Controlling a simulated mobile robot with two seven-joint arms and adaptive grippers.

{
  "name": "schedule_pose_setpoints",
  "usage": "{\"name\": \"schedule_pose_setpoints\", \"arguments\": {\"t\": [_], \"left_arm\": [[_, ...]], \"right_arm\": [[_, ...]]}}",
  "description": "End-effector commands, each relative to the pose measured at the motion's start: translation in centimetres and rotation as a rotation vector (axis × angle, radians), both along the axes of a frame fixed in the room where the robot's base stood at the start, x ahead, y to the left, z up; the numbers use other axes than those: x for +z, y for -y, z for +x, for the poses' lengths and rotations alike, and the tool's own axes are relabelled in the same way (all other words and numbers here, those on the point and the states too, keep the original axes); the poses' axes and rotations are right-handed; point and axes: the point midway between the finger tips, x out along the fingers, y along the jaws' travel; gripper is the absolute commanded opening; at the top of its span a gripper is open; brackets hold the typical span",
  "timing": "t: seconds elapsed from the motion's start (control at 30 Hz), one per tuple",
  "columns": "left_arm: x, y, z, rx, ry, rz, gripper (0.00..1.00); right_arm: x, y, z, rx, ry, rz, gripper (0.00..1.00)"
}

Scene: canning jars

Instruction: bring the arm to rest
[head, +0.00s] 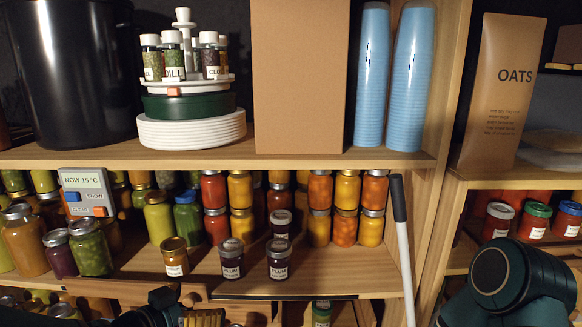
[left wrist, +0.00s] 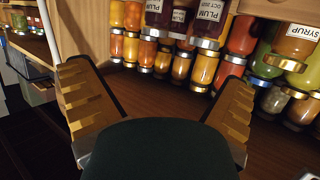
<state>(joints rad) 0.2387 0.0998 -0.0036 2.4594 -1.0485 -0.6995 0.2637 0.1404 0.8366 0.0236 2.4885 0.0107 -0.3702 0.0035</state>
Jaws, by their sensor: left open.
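My left gripper (head: 200,317) shows at the bottom edge of the head view, low in front of the jar shelf, mostly cut off by the frame. In the left wrist view its two ridged yellow fingers (left wrist: 157,72) stand wide apart with nothing between them. That view shows the jars upside down, beyond the fingertips. My right arm (head: 505,280) shows as dark rounded links at the lower right of the head view. Its gripper is out of the picture.
Dark plum jars (head: 231,258) and an amber jar (head: 174,256) stand near the front edge of the wooden shelf (head: 340,275). Several stacked jars stand behind. A white pole with a dark grip (head: 398,200) leans at right. The shelf's front right is bare.

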Motion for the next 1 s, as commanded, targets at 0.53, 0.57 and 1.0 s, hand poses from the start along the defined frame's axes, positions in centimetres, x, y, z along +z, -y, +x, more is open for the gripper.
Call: {"name": "schedule_pose_setpoints", "arguments": {"t": [0.53, 0.57, 1.0], "left_arm": [[-26.8, 5.1, -5.0, 0.274, -0.761, -0.096, 1.00], [-28.3, 5.5, -5.9, 0.291, -0.814, -0.093, 1.00], [-36.8, 7.9, -13.6, 0.402, -1.172, -0.056, 1.00]], "right_arm": [[-4.0, -0.2, -0.4, 0.007, -0.012, -0.002, 0.00], [-4.3, -0.2, -0.4, 0.007, -0.012, -0.003, 0.00], [-5.4, -0.3, -0.5, 0.010, -0.016, -0.003, 0.00]]}}
